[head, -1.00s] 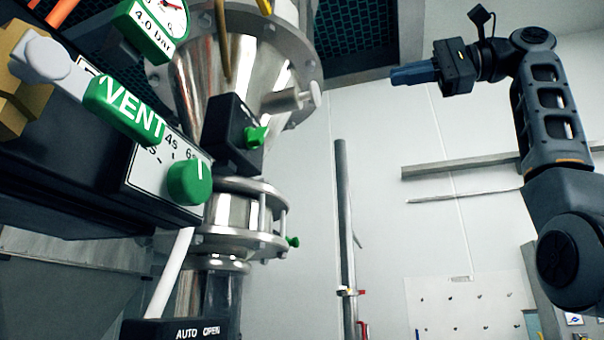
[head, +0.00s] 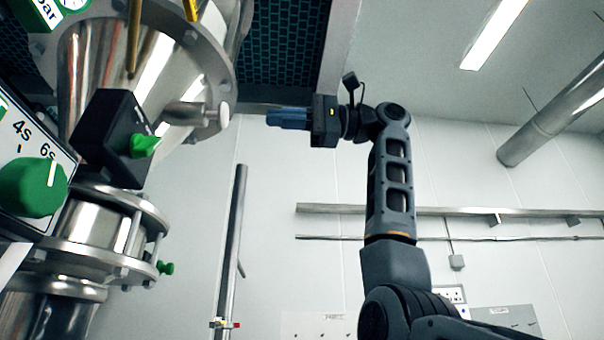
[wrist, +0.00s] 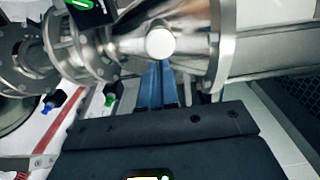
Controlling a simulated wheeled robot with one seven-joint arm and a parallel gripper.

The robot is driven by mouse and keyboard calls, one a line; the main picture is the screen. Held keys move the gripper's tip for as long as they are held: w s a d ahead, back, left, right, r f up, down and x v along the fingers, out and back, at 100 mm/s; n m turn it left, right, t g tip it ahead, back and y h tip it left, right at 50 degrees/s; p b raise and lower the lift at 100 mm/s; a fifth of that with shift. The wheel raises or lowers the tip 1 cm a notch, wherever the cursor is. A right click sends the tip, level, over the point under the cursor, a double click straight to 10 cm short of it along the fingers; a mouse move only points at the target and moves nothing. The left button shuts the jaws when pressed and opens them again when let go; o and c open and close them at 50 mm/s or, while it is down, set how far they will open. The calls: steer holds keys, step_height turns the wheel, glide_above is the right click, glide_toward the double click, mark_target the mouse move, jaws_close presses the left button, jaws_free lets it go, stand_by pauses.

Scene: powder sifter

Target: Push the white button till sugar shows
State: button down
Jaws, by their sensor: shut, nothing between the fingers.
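A round white button (wrist: 160,43) sits on the end of a short metal cylinder that sticks out from the steel cone. In the head view the white button (head: 224,113) shows side-on, at the cone's right. My gripper (head: 269,118) is to the right of it at about the same height, with its blue fingers pointing left at it. The fingers are shut and empty, and a gap shows between them and the button. In the wrist view my gripper (wrist: 157,65) has its fingertips just below the button. No sugar is seen in either view.
A black box with a green knob (head: 144,146) is fixed in front of the cone. A larger green dial (head: 33,187) is at the left edge. The flanged steel pipe (head: 90,215) runs below the cone.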

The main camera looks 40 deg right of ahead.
mark_target(227, 114)
steer(key=p+x, duration=0.1)
steer(key=x, duration=0.6)
steer(key=shift+p, duration=0.4)
